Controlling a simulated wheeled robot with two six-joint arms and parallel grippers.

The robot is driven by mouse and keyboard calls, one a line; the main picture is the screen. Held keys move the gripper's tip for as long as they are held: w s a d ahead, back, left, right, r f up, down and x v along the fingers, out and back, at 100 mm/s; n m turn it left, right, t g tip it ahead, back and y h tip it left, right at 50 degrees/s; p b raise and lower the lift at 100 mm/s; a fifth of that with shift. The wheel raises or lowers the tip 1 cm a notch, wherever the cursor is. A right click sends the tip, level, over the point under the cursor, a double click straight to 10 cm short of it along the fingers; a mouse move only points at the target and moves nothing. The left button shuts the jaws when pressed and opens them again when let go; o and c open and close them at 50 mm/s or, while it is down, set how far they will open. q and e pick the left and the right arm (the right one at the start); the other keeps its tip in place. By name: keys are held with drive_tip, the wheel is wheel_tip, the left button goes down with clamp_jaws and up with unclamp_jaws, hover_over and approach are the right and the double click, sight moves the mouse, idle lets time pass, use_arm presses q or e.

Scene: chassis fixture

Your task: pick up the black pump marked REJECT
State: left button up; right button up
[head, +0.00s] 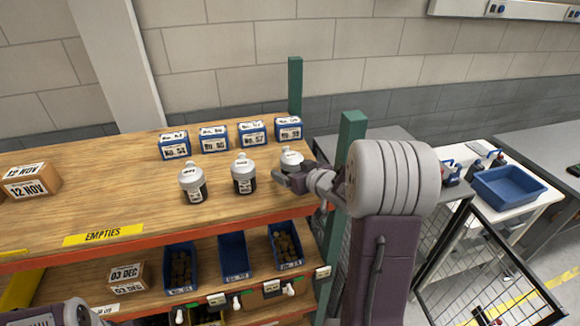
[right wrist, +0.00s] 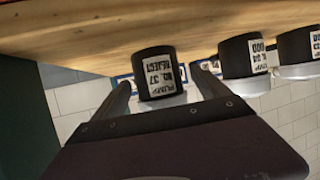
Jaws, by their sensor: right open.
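The pump marked REJECT (right wrist: 158,75) has a black body with a white label and a pale cap. It appears upside down in the right wrist view, standing on the wooden shelf top. In the head view it is the rightmost pump (head: 291,157), its lower part hidden by my right gripper (head: 290,178). My right gripper (right wrist: 162,88) is open, with one finger on each side of the pump. I cannot tell whether either finger touches it. My left gripper is not in view; only a bit of that arm shows at bottom left.
Two similar pumps stand left of it, the middle one (head: 244,174) and the left one (head: 193,183). A green post (head: 345,145) rises close to my right arm. The shelf's left middle is clear.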

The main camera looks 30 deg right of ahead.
drive_tip(key=shift+w+f, duration=0.15)
drive_tip(key=shift+w, duration=0.35)
drive_tip(key=shift+w, duration=0.15)
drive_tip(key=c, duration=0.4)
clamp_jaws()
drive_tip(key=shift+d, duration=0.1)
